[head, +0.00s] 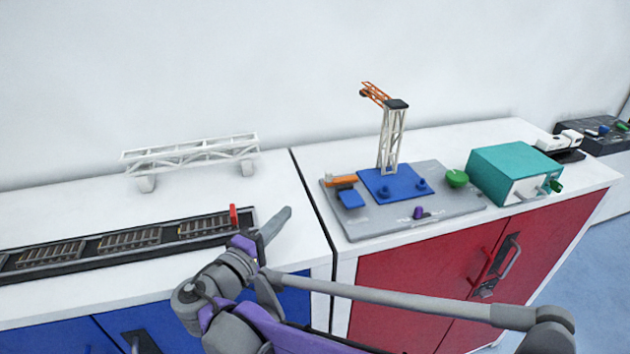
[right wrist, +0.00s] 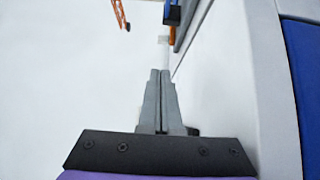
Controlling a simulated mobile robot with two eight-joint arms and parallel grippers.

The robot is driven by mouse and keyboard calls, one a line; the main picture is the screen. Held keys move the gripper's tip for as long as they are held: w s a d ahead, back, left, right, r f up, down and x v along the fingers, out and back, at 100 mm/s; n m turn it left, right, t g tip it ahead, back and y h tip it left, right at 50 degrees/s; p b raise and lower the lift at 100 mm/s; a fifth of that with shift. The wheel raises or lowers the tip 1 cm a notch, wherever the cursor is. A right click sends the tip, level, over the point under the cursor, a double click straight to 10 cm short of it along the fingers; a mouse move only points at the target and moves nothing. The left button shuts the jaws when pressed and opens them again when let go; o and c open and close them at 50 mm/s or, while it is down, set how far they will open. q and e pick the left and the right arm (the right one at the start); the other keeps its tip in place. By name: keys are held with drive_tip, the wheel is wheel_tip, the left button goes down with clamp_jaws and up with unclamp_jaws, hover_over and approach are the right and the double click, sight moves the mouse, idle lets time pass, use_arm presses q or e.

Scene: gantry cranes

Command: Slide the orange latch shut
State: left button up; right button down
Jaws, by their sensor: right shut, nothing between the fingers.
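The orange latch (head: 341,181) lies at the back left corner of a grey board (head: 420,228), just behind a small blue block (head: 350,198). My right gripper (head: 288,211) is shut and empty, to the left of the board and apart from the latch. In the right wrist view its two grey fingers (right wrist: 160,75) are pressed together. A bit of orange (right wrist: 172,36) next to a blue part (right wrist: 173,14) shows beyond the fingertips there; it is probably the latch, mostly cut off. My left gripper is not in view.
A model crane (head: 391,138) stands on a blue plate (head: 374,187) on the board. A green knob (head: 457,178), purple knob (head: 418,213) and teal box (head: 514,172) are to the right. A track tray (head: 110,258) and white truss (head: 190,153) are on the left cabinet.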

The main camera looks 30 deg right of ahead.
approach(332, 176)
drive_tip(key=w+d, duration=0.4)
drive_tip(key=w, duration=0.1)
drive_tip(key=shift+p, duration=0.3)
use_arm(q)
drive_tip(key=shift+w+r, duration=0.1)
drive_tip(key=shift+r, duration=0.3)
use_arm(e)
drive_tip(key=d, duration=0.3)
drive_tip(key=shift+s+d, duration=0.3)
drive_tip(key=shift+s, duration=0.1)
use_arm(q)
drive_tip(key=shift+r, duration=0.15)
use_arm(e)
drive_tip(key=shift+a, duration=0.1)
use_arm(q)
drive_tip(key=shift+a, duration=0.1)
